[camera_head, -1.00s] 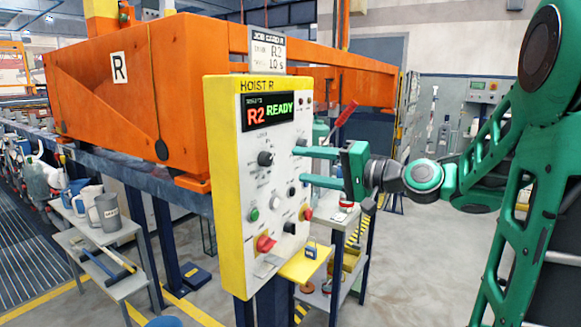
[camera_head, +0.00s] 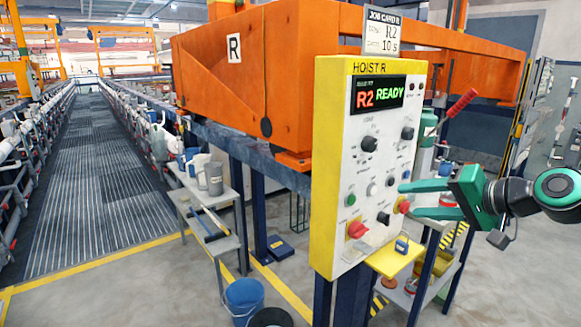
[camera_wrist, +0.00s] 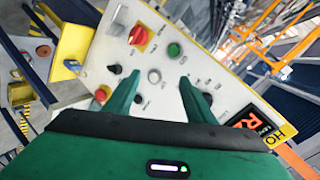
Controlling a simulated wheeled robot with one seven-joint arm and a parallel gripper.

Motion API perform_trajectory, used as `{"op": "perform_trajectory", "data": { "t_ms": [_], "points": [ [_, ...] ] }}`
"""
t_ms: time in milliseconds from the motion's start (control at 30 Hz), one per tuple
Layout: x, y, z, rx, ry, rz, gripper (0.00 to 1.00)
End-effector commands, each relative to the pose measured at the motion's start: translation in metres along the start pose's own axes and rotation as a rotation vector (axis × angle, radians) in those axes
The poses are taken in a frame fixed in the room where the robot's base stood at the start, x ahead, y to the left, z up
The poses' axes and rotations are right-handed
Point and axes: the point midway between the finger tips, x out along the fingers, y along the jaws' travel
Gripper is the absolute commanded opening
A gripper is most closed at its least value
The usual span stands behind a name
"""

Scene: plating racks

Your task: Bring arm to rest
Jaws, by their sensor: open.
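My green gripper (camera_head: 432,199) is open and empty at the right side of the hoist control panel (camera_head: 338,240). In the head view its two fingers point left and overlap the panel's right edge, near a red knob (camera_head: 403,205). I cannot tell whether they touch it. In the wrist view my gripper (camera_wrist: 160,90) has its two fingers spread in front of the panel (camera_wrist: 215,82), with nothing between them. The panel display (camera_head: 378,95) reads "R2 READY". A job card (camera_head: 383,32) above it reads R2 and 10 s.
An orange hoist (camera_head: 300,75) stands behind the panel. A small yellow shelf (camera_head: 395,262) juts out below it. A grey cart with mugs (camera_head: 214,178) and a blue bucket (camera_head: 243,297) stand to the left.

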Motion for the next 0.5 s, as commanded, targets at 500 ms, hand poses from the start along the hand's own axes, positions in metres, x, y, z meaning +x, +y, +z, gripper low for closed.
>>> {"op": "perform_trajectory", "data": {
  "t_ms": [500],
  "points": [
    [-0.139, 0.173, 0.13, -0.065, -0.404, 0.826, 0.5]
  ]
}}
